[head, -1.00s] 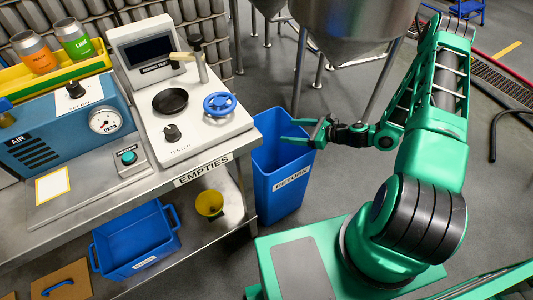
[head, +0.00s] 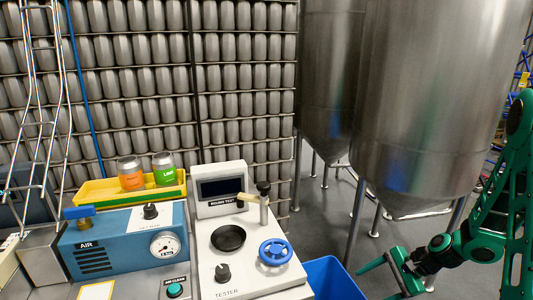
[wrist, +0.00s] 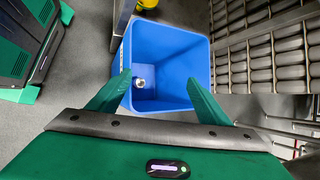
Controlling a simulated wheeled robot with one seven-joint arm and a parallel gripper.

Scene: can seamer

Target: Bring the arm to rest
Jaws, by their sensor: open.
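My gripper (head: 388,274) is at the lower right of the head view, beside the bench and at the blue bin. In the wrist view its two green fingers (wrist: 158,95) are spread wide with nothing between them. The blue return bin (wrist: 170,48) lies beyond the fingertips in that view. A small silvery thing, perhaps a can, lies inside the bin. In the head view only the top of the bin (head: 330,278) shows. My green arm is folded at the right edge of the head view.
The bench holds a white tester (head: 236,222), a blue air unit (head: 120,242) and a yellow tray (head: 90,193) with an orange can (head: 131,178) and a green can (head: 165,172). Steel tanks (head: 430,100) stand behind my arm. Racks of cans (head: 150,80) line the back.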

